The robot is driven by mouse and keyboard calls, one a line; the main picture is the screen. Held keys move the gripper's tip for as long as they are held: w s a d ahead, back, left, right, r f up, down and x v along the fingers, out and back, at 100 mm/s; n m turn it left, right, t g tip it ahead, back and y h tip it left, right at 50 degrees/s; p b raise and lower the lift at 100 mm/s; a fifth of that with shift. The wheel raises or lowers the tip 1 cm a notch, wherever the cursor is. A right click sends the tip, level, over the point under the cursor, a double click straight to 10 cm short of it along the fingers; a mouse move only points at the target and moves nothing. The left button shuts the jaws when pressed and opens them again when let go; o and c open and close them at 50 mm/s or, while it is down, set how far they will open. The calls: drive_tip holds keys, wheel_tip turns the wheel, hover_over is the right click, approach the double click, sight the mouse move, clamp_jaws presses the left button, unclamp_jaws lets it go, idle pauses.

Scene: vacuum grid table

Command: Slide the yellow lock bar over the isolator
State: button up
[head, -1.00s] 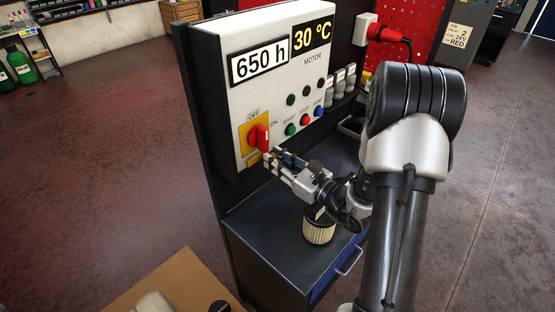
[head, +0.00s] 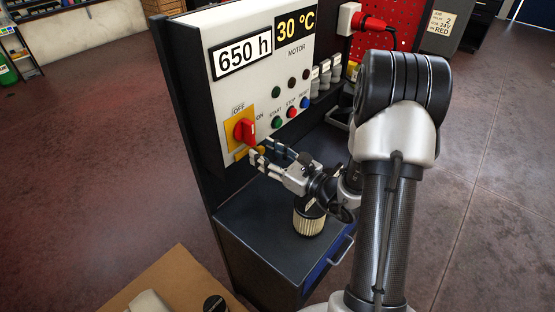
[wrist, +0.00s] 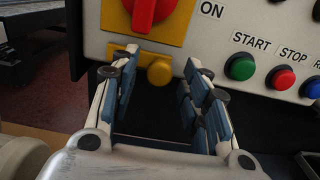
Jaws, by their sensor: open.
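The isolator is a red rotary handle (head: 244,131) on a yellow plate marked OFF and ON, on the white panel; the handle points upright. In the wrist view the red handle (wrist: 147,12) is cut by the top edge. Below the plate, the yellow lock bar (wrist: 128,55) shows with a round yellow knob (wrist: 159,74). My gripper (head: 262,152) is open and empty just below the isolator. In the wrist view its fingers (wrist: 158,88) lie on either side of the knob, apart from it. How far the fingertips are from the panel is unclear.
START, STOP and RESET buttons (head: 291,112) sit right of the isolator. A ribbed filter (head: 309,222) stands on the dark cabinet top (head: 250,232) under my gripper. A red plug (head: 372,23) is at the panel's upper right. A cardboard-coloured surface (head: 172,283) is at the front.

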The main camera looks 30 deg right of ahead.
drive_tip(key=v, duration=1.1)
drive_tip(key=shift+s, duration=0.25)
drive_tip(key=s+a+r+n+g+y, duration=0.25)
drive_tip(key=s+a+n+g, duration=0.35)
drive_tip(key=a+n, duration=0.4)
drive_tip(key=s+a+r+n+g+y, duration=0.25)
drive_tip(key=s+a+n+g, duration=0.25)
drive_tip(key=a+n+g, duration=0.45)
drive_tip(key=s+a+f+n+h, duration=0.1)
drive_tip(key=s+a+n+h, duration=0.1)
drive_tip(key=s+n+h, duration=0.45)
drive_tip(key=d+r+n+t+h, duration=0.3)
drive_tip(key=d+r+n+h, duration=0.2)
drive_tip(key=d, duration=0.1)
drive_tip(key=shift+d+r+n+t, duration=0.15)
drive_tip(key=shift+r+n+t, duration=0.1)
drive_tip(key=shift+n+t, duration=0.1)
